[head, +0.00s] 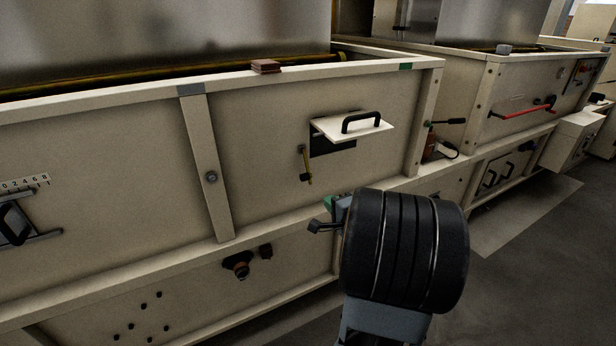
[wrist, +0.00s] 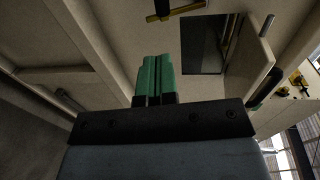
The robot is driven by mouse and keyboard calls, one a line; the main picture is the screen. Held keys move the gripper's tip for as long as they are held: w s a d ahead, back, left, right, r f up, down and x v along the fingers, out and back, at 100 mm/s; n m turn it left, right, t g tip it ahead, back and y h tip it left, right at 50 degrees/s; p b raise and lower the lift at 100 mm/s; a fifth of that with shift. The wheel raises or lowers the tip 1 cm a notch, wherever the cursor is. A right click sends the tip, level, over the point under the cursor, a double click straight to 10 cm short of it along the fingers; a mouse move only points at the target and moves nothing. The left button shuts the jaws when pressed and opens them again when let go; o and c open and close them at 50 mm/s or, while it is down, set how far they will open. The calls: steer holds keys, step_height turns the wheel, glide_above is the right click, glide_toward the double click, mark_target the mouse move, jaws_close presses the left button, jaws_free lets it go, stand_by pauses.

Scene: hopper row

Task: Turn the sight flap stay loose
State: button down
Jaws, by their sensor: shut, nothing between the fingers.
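The sight flap (head: 352,126), a cream plate with a black bow handle (head: 361,121), stands out from the hopper panel over a dark square opening (head: 333,143). The brass-coloured stay (head: 306,164) is a thin bar at the opening's lower left, hanging roughly downward. In the wrist view the stay (wrist: 178,12) lies at the top edge, the opening (wrist: 205,45) beside it and the flap (wrist: 248,58) to the right. My gripper (wrist: 154,78) has its green fingers together and empty, apart from the stay. In the head view my gripper (head: 328,206) is below the stay, partly hidden by my wrist.
A black-handled lever (head: 445,122) projects right of the flap past a frame post. A red-brown block (head: 265,66) sits on the top rail. Dark knobs (head: 238,264) project from the lower panel. Open floor (head: 540,240) lies to the right.

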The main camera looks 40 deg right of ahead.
mark_target(305, 179)
steer(key=w+b, duration=0.1)
steer(key=w, duration=0.2)
steer(key=w+d+f+b, duration=0.1)
steer(key=w, duration=0.3)
steer(key=w+b, duration=0.1)
steer(key=w, duration=0.3)
steer(key=shift+w+d+f, duration=0.15)
steer(key=shift+w+d, duration=0.1)
steer(key=shift+d, duration=0.05)
steer(key=shift+w+d+b, duration=0.15)
steer(key=shift+w+b, duration=0.25)
steer(key=shift+w, duration=0.6)
